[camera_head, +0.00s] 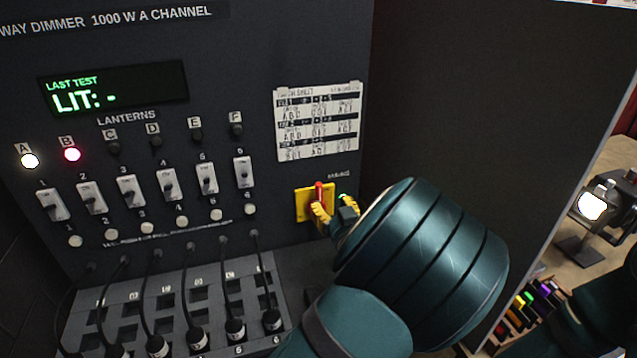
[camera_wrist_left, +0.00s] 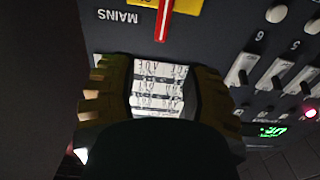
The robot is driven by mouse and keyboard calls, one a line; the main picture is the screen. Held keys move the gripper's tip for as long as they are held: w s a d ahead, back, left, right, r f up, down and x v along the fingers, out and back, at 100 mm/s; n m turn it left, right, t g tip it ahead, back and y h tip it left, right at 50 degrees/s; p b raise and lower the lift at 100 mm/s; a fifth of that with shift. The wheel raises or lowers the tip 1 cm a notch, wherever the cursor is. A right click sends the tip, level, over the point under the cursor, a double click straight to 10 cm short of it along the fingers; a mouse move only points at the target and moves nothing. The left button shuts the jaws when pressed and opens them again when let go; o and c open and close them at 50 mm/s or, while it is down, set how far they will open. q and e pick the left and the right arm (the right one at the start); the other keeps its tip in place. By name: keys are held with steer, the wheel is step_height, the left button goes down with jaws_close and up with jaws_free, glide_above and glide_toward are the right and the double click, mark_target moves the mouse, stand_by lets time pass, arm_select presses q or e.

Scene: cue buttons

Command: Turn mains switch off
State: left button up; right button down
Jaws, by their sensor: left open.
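The mains switch is a red lever (camera_head: 319,190) on a yellow plate (camera_head: 301,204) at the lower right of the black panel. The lever points up in the head view. In the wrist view, which is upside down, the red lever (camera_wrist_left: 164,20) hangs from the yellow plate (camera_wrist_left: 190,7) beside the MAINS label (camera_wrist_left: 118,17). My left gripper (camera_head: 333,208) is open and empty, just in front of the switch. Its fingertips (camera_wrist_left: 159,66) are spread in the wrist view, and the lever lies beyond them. I cannot tell whether they touch it. My right gripper is not seen.
Numbered channel switches (camera_head: 168,185) and round buttons run left of the mains switch. Lamps A (camera_head: 30,161) and B (camera_head: 72,155) glow. A paper chart (camera_head: 318,122) is above the switch. Cables plug in below. A dark side wall (camera_head: 480,100) stands close on the right.

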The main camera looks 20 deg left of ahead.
mark_target(320, 186)
arm_select(q)
steer(key=x, duration=0.9)
steer(key=shift+w+a+p, duration=0.3)
steer(key=shift+p, duration=0.05)
jaws_close()
